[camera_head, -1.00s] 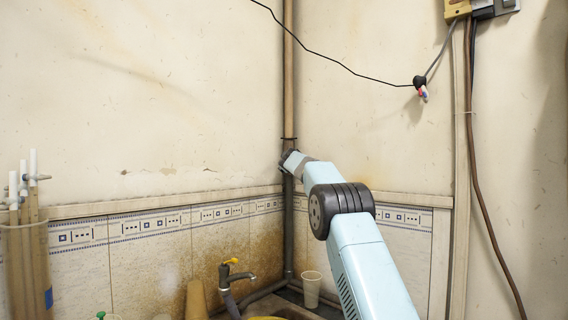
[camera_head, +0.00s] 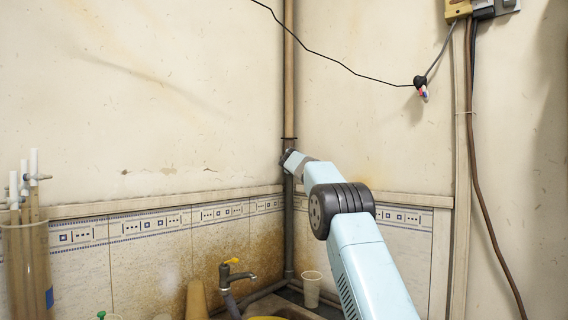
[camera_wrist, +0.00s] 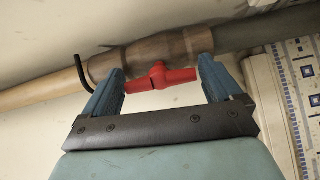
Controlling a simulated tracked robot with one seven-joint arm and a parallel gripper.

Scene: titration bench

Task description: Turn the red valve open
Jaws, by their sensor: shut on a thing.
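The red valve handle (camera_wrist: 160,78) shows in the wrist view, attached to a brown valve body on a pipe (camera_wrist: 160,50) that crosses the picture at a slant. My gripper (camera_wrist: 160,75) has its two blue fingers at the two ends of the red handle and is shut on it. The handle lies roughly along the pipe's line in that view. In the head view my gripper (camera_head: 288,158) is at the vertical pipe (camera_head: 289,80) in the wall corner. The red handle is hidden there.
A black bent rod (camera_wrist: 82,72) sticks out beside the left finger. Below the pipe are a tap (camera_head: 236,275) with a yellow handle and a pale cup (camera_head: 312,288). Several upright tubes (camera_head: 25,230) stand at left. A black cable (camera_head: 340,64) hangs across the wall above.

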